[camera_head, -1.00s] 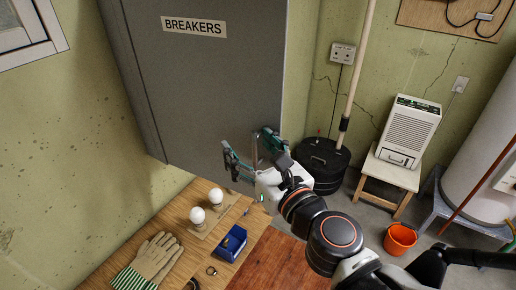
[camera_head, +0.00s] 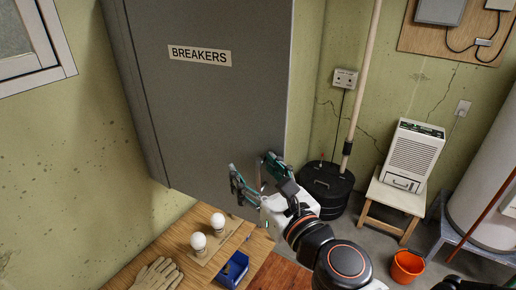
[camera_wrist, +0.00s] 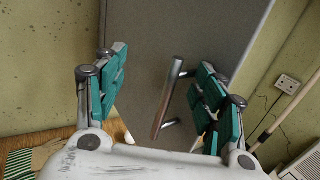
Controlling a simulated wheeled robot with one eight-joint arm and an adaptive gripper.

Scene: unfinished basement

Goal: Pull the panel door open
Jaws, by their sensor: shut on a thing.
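The grey panel door (camera_head: 215,105) bears a white BREAKERS label and fills the upper middle of the head view. It looks flush with its cabinet; I see no gap along its edge. Its metal bar handle (camera_wrist: 168,98) runs at a slant low on the door in the wrist view. My gripper (camera_head: 258,174) is at the door's lower right corner, its teal-padded fingers on either side of the handle. It is shut on the handle, which shows nearer the right finger in the wrist view (camera_wrist: 160,85). The exact contact is hard to see.
A wooden bench (camera_head: 180,233) below the door holds two white bulbs (camera_head: 198,241), a blue bin (camera_head: 233,268) and gloves (camera_head: 158,274). A black drum (camera_head: 326,190), a pale pole (camera_head: 361,80), a dehumidifier on a stool (camera_head: 412,155) and an orange bucket (camera_head: 407,266) stand right.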

